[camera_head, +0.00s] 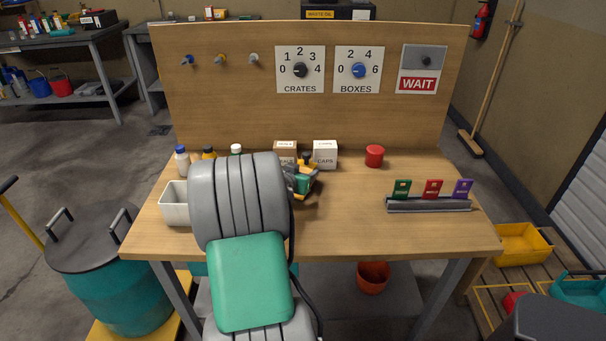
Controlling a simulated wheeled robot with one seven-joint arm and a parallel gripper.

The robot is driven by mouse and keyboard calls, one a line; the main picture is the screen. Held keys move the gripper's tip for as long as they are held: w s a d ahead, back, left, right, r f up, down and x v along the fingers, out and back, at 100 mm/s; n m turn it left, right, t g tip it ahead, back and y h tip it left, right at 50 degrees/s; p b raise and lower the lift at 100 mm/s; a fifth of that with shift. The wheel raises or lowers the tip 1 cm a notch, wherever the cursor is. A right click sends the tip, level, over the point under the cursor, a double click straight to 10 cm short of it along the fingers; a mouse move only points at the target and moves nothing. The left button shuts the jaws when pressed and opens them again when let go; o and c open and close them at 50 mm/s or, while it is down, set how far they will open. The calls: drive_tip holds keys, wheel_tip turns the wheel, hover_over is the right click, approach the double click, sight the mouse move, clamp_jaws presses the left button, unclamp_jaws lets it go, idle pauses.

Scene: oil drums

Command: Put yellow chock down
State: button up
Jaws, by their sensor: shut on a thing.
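My gripper (307,172) is over the middle of the wooden workbench (350,225), in front of two small boxes. My own arm hides much of it from behind. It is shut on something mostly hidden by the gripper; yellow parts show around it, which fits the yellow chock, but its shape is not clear. I cannot tell whether the held thing touches the bench top.
A brown box (285,148) and a white caps box (325,154) stand just behind my gripper. A red tin (374,156) and a rail (428,205) with three coloured cards are to the right. A white bin (174,204) and bottles are left. The bench's front middle is clear.

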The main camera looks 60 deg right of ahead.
drive_tip(key=shift+f, duration=0.4)
drive_tip(key=o, duration=1.2)
drive_tip(key=shift+c, duration=0.2)
drive_tip(key=o, duration=0.4)
drive_tip(key=shift+o, duration=0.2)
